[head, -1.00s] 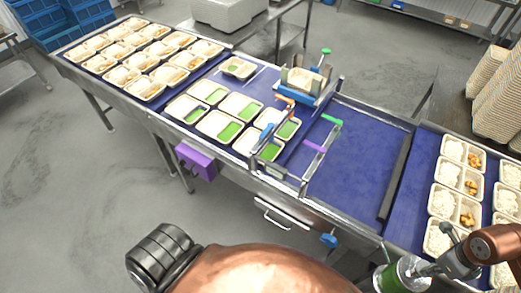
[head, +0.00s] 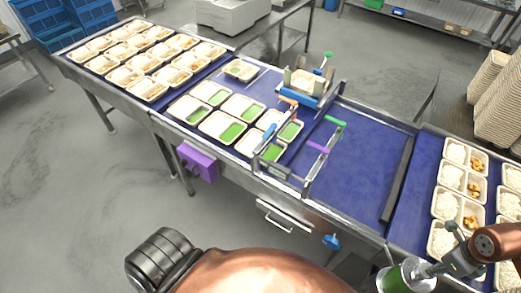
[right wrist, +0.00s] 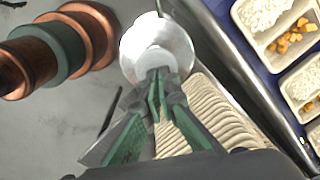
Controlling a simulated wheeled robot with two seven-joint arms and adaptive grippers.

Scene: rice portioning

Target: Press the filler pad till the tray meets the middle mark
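My right gripper (head: 436,268) is at the lower right of the head view. I cannot single out the filler pad. Two-part trays (head: 230,131) with green fill stand on the blue belt. Orange, green (head: 335,121) and purple (head: 317,147) marks stand along the gate frame. My left gripper is out of view.
A purple box (head: 197,161) hangs on the conveyor's front side. Filled trays (head: 447,205) stand on the right belt, and more fill the far left. Tall stacks of empty trays (head: 494,95) rise at the right edge. The belt right of the gate is bare.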

